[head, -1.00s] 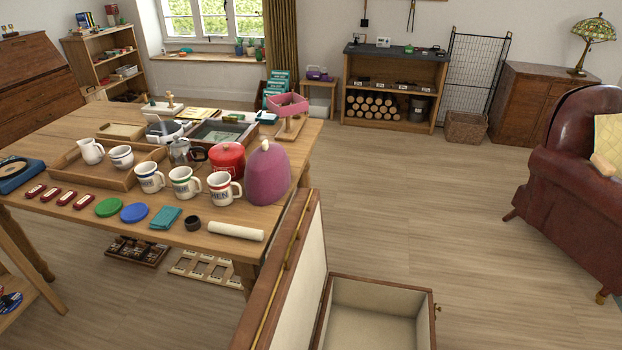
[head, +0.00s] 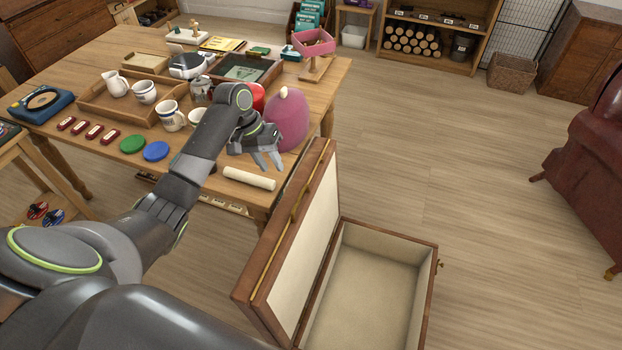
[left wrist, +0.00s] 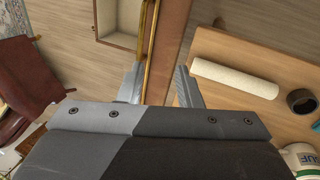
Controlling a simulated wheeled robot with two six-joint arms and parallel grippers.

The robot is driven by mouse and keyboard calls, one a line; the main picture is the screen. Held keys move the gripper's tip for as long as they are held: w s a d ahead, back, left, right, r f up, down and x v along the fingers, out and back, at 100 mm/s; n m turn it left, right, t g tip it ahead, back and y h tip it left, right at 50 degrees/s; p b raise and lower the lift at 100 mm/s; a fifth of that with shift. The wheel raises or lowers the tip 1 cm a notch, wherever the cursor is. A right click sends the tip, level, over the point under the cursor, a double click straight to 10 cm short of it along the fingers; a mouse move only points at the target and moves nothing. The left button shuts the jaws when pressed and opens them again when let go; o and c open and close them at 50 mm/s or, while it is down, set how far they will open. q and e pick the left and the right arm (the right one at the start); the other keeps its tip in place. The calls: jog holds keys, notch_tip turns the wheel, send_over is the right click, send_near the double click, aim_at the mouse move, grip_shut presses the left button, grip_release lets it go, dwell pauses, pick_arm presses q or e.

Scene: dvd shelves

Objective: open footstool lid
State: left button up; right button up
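The footstool is a wooden box (head: 433,262) with a pale lining, its inside in plain view. Its lid (head: 312,235) stands up on the left side, near the table edge, with a pale inner face and a brass strip along its edge. My left gripper (head: 271,165) is open and empty above the table's front right edge, left of the lid. In the left wrist view its two fingers (left wrist: 159,75) are apart, and the wooden lid edge (left wrist: 172,40) with brass bars shows between and beyond them. I cannot tell any contact. My right gripper is not in view.
The wooden table (head: 72,155) carries mugs, a tray, a pink-purple cover (head: 288,122) and a pale roll (head: 249,178) close to my left gripper. A red leather armchair (head: 590,180) stands at the right. The floor (head: 480,230) right of the footstool is clear.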

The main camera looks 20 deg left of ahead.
pick_arm(q)
notch_tip(320, 180, up, 7)
jog(key=d+m, duration=0.1)
jog(key=p+x, duration=0.1)
jog(key=x, duration=1.6)
jog(key=shift+d+f, duration=0.15)
jog(key=shift+f, duration=0.1)
grip_shut()
